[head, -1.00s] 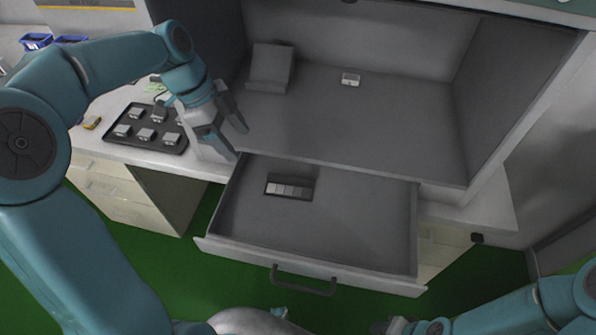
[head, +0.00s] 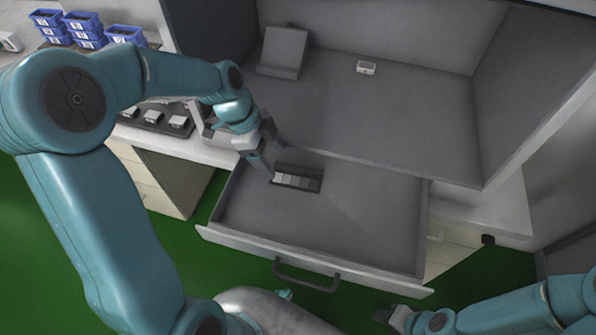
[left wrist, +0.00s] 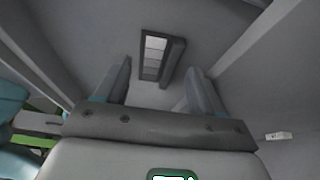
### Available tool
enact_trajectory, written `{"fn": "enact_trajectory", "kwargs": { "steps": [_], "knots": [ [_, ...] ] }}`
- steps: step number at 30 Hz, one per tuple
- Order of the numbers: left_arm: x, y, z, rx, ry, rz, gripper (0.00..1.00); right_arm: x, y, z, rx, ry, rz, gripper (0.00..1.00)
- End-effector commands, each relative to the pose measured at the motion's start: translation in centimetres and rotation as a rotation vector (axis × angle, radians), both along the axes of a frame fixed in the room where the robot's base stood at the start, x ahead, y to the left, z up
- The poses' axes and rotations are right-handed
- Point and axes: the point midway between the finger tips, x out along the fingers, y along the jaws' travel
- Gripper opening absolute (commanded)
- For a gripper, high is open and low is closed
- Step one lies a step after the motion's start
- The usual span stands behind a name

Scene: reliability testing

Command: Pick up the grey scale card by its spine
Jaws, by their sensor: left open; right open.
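The grey scale card (head: 296,182), a row of grey patches in a dark frame with a raised dark spine along its back side, lies in the open drawer (head: 350,235). My left gripper (head: 270,158) is open and empty, just left of the card and above the drawer. In the left wrist view the card (left wrist: 153,54) and its dark spine (left wrist: 175,60) show beyond and between the open fingers (left wrist: 160,72), apart from them. My right gripper (head: 386,318) is open at the bottom edge, far from the card.
The cabinet floor (head: 400,110) overhangs the back of the drawer. On it stand a grey angled block (head: 282,50) and a small white box (head: 366,67). A dark tray (head: 125,112) with small parts and several blue bins (head: 85,28) are at the left. The drawer is otherwise clear.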

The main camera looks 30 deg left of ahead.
Motion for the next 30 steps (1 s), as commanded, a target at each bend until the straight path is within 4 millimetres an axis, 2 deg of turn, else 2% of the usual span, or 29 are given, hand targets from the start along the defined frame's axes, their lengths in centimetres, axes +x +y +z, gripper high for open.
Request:
{"fn": "enact_trajectory", "kwargs": {
  "steps": [3, 7, 16, 19, 20, 30],
  "knots": [
    [0.1, -1.0, -1.9, -0.002, 0.005, -0.002, 0.68, 0.0, 0.0, 0.0, 0.000, 0.000, 0.000, 0.43],
    [0.5, -1.6, -3.5, -0.001, 0.004, -0.002, 0.68, 0.0, 0.0, -0.1, 0.000, 0.000, 0.000, 0.43],
    [0.6, -1.8, -4.0, 0.000, 0.001, 0.000, 0.68, 0.0, 0.0, -0.1, 0.000, 0.000, 0.000, 0.43],
    [0.6, -1.8, -4.0, 0.000, 0.001, 0.000, 0.36, 0.0, 0.0, -0.1, 0.000, 0.000, 0.000, 0.43],
    [0.6, -1.8, -4.0, 0.000, 0.001, 0.000, 0.32, 0.0, 0.0, -0.1, 0.000, 0.000, 0.000, 0.43],
    [0.7, -1.7, -3.7, 0.000, 0.000, 0.000, 0.32, 0.0, 0.0, 0.0, 0.000, 0.000, 0.000, 0.43]
  ]
}}
